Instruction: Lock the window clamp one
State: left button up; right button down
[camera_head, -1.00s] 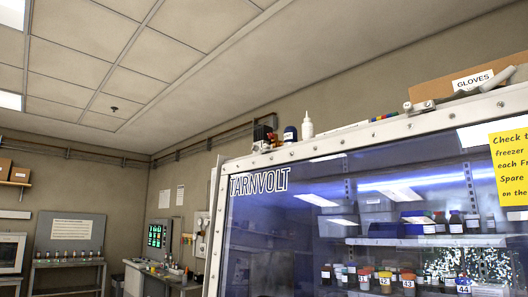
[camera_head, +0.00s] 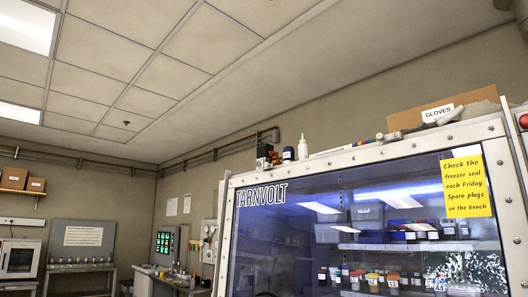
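A large glass-fronted glove box marked TARNVOLT (camera_head: 261,197) fills the lower right of the head view. Its pale bolted window frame (camera_head: 228,226) runs along the left, top and right edges. No window clamp can be made out in this view; the lower part of the box is cut off. Neither of my grippers shows.
Bottles (camera_head: 303,147) and a GLOVES box (camera_head: 440,112) stand on top of the glove box. A yellow note (camera_head: 466,184) is on its window, with numbered jars (camera_head: 374,278) behind the glass. Benches (camera_head: 80,268) stand against the far walls at the left.

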aim_at(267, 166)
jog(key=k+z, duration=0.1)
jog(key=z, duration=1.1)
jog(key=i+j, duration=0.1)
jog(key=j, duration=0.7)
jog(key=i+j, duration=0.1)
jog(key=j, duration=0.7)
jog(key=i+j, duration=0.1)
jog(key=j, duration=0.65)
jog(key=i+j, duration=0.1)
jog(key=j, duration=0.7)
jog(key=i+j, duration=0.1)
jog(key=j, duration=0.7)
jog(key=i+j, duration=0.1)
jog(key=j, duration=1.5)
jog(key=i+j, duration=0.15)
jog(key=j, duration=0.65)
